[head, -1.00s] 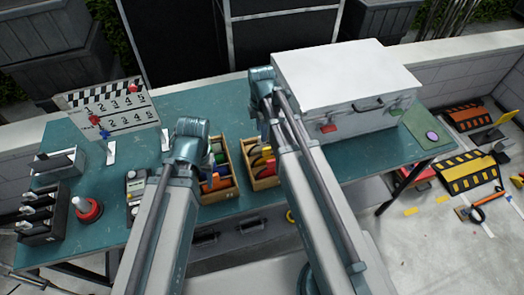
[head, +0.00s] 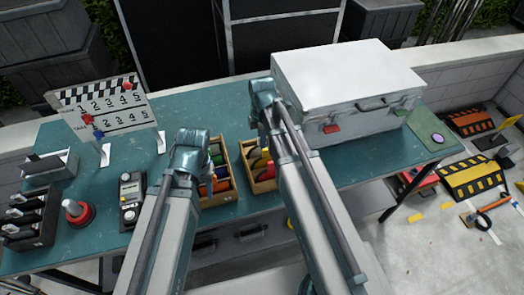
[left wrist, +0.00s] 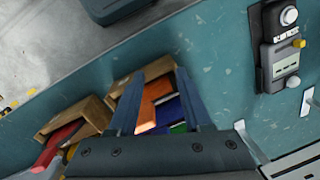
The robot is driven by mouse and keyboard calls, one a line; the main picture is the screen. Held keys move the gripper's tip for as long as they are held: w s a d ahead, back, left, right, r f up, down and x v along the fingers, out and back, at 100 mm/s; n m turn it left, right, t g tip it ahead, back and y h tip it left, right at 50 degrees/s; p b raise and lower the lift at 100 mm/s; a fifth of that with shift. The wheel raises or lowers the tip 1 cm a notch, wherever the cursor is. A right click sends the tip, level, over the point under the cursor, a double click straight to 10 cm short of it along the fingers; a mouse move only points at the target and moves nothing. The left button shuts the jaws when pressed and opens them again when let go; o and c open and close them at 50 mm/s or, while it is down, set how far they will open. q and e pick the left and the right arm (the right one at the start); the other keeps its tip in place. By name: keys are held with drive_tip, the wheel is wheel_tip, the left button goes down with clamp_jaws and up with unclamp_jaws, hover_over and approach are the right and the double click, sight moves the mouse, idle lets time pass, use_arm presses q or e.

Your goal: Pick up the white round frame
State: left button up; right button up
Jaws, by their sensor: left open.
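I cannot make out a white round frame in either view. My left gripper (left wrist: 160,82) shows in the left wrist view, with its two blue fingers apart. They are over a wooden box (left wrist: 113,90) of colored items, and nothing clear is held between them.
The teal table (head: 190,103) holds a clapperboard (head: 103,107), a white case (head: 345,75), a red knob (head: 76,212), a black rack (head: 32,220) and a handheld meter (head: 131,200). A second box (head: 258,172) stands between my arms. The table's back middle is clear.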

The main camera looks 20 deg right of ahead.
clamp_jaws()
idle(0.7)
idle(0.6)
